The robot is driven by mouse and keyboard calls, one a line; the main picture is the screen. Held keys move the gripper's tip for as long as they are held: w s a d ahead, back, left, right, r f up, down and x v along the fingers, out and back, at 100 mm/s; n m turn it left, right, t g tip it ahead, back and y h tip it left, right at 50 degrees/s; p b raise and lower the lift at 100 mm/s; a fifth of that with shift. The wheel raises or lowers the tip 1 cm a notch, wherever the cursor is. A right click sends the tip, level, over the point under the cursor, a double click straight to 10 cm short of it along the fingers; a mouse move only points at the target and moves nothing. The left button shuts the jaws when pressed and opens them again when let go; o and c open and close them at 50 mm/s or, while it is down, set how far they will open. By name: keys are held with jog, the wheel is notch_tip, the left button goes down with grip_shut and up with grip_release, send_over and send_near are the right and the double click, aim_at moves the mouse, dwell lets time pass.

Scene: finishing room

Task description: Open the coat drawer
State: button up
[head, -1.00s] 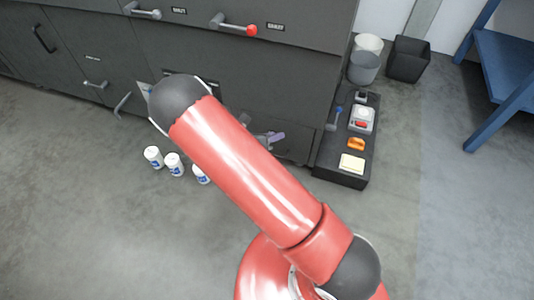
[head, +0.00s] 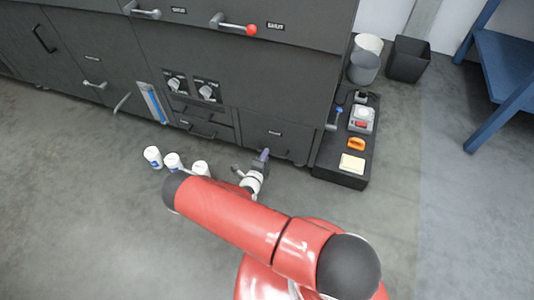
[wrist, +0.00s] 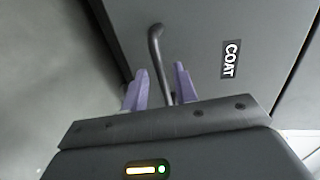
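The coat drawer (head: 262,124) is at the lower right of the dark grey cabinet. Its front looks flush with the cabinet. In the wrist view, the drawer front (wrist: 197,28) carries a COAT label (wrist: 231,59). Its grey bar handle (wrist: 156,48) runs down between my gripper's two purple fingers. My gripper (wrist: 161,72) is open, with a visible gap between each finger and the bar. In the head view, my gripper (head: 264,155) is low in front of the drawer, and the handle is hard to make out there.
Three white bottles (head: 172,161) stand on the floor left of my gripper. A low black platform (head: 335,176) with small items stands just right of the drawer. The floor in front is mostly clear.

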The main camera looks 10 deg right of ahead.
jog(key=shift+x, duration=1.35)
grip_shut()
